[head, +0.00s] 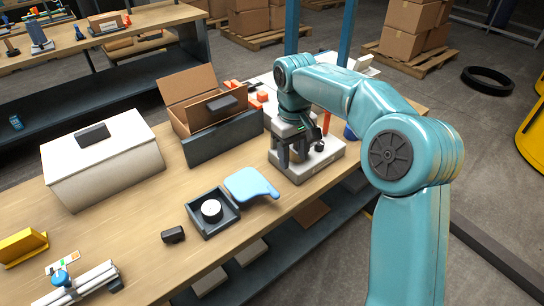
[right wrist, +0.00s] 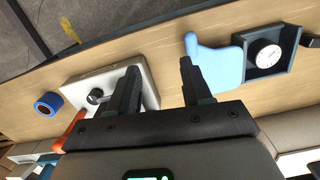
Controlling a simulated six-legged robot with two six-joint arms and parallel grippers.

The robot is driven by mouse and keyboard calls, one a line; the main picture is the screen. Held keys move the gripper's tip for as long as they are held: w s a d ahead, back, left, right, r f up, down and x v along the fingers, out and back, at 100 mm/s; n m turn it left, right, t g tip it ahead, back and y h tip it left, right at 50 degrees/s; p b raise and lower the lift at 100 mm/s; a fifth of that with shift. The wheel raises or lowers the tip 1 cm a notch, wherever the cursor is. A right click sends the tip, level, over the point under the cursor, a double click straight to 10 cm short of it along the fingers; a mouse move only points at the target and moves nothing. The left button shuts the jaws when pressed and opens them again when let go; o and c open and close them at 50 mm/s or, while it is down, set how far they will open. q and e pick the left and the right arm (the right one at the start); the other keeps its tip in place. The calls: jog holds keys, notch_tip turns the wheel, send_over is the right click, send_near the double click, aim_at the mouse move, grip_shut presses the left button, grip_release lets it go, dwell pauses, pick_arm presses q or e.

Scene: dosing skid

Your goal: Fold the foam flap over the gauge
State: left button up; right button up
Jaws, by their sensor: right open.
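The foam flap (head: 250,185) is light blue and lies open, out to the right of a dark square tray (head: 232,219). The round white gauge (head: 211,208) sits uncovered in the tray. In the right wrist view the flap (right wrist: 215,65) is at the upper middle, with its narrow tab to the left, beside the gauge (right wrist: 264,55). My right gripper (head: 300,150) is open and empty, right of the flap and above a pale grey block (head: 312,168). Its fingers (right wrist: 160,88) show in the wrist view, one in front of the block, one near the flap's tab. My left gripper is not in view.
A cardboard box (head: 187,88) with a dark bin (head: 225,138) in front stands behind the tray. A white sloped case (head: 105,165) stands left. A small black object (head: 173,235) lies beside the tray. A blue ring (right wrist: 47,103) lies near the block. The front table edge is close.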

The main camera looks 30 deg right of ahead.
notch_tip(320, 180, up, 7)
jog(key=n+p, duration=0.1)
jog(key=p, duration=0.1)
send_over(274, 191)
jog(key=shift+t, duration=0.4)
notch_tip(274, 191, down, 15)
jog(key=shift+r+b, duration=0.15)
jog(key=shift+b, duration=0.35)
jog(key=shift+f, duration=0.95)
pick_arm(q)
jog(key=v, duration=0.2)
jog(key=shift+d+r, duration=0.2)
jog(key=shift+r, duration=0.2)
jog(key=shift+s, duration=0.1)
pick_arm(e)
jog(key=shift+r, duration=0.1)
jog(key=shift+c, duration=0.3)
grip_shut()
